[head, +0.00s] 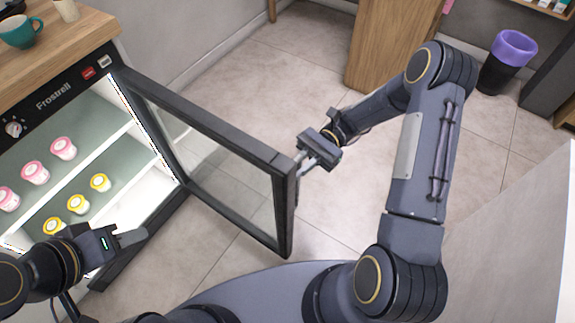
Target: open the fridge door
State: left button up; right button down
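The fridge (52,95) stands at the left, with its lit inside showing. Its glass door (215,128), in a black frame, is swung wide open out to the right. My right gripper (304,160) is at the outer side of the door's free edge, by the handle. The handle is largely hidden, and I cannot tell whether the fingers are closed on it. My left gripper (132,238) is in front of the fridge opening at the lower left, apart from the door. Its fingers look together, but their gap is not clear.
Pink-topped cups (36,172) and yellow-topped cups (78,204) stand on the fridge shelves. A teal cup (20,32) is on the wooden counter above. A wooden counter panel (385,45) and a purple-lined bin (508,62) stand at the back. Floor beyond the door is clear.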

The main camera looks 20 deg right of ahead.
jog(key=shift+w+d, duration=0.3)
jog(key=shift+d, duration=0.15)
jog(key=c, duration=1.8)
grip_release()
jog(key=shift+o, duration=0.2)
jog(key=v, duration=0.8)
jog(key=shift+s, duration=0.1)
